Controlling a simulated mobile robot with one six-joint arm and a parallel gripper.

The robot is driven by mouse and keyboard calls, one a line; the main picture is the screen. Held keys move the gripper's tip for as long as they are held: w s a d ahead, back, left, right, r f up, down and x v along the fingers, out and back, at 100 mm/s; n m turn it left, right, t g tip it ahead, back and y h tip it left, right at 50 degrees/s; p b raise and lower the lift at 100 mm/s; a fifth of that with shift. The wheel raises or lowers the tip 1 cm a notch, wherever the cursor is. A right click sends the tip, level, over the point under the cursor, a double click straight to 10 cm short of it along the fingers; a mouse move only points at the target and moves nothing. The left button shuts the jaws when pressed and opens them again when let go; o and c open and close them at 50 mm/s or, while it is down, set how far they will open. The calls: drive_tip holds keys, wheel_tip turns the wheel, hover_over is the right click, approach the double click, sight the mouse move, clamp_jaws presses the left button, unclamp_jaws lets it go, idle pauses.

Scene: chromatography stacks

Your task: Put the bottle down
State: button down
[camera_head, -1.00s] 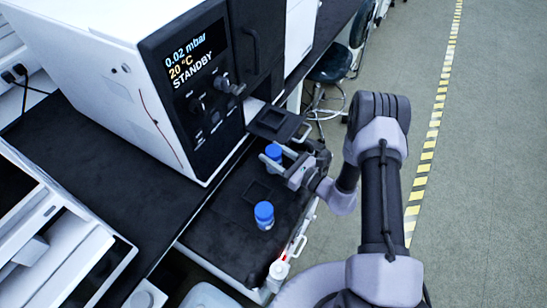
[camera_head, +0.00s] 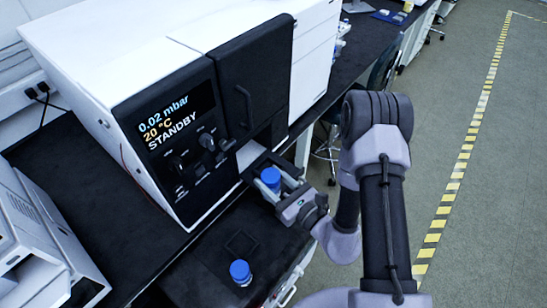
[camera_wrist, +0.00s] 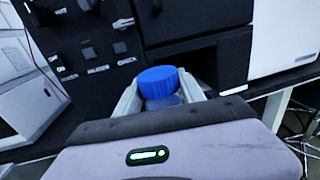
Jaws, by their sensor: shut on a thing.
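A blue-capped bottle (camera_head: 271,178) is between the fingers of my gripper (camera_head: 272,188), which is shut on it. In the wrist view the blue cap (camera_wrist: 158,80) stands upright between the two pale fingers of my gripper (camera_wrist: 160,98); the bottle's lower part is hidden by my gripper's body.
Open floor (camera_head: 480,190) lies to the right.

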drive_tip(key=w+f+b, duration=0.1)
drive_tip(key=w, duration=0.3)
drive_tip(key=w+f+b, duration=0.1)
drive_tip(key=w+f, duration=0.1)
drive_tip(key=w, duration=0.2)
drive_tip(key=w+a+f+b, duration=0.1)
drive_tip(key=w+f, duration=0.1)
drive_tip(key=w, duration=0.2)
drive_tip(key=shift+r, duration=0.15)
drive_tip(key=c, duration=1.1)
unclamp_jaws()
drive_tip(key=shift+f, duration=0.2)
drive_tip(key=shift+c, duration=0.2)
drive_tip(key=o, duration=0.4)
drive_tip(key=shift+o, duration=0.2)
drive_tip(key=shift+r, duration=0.15)
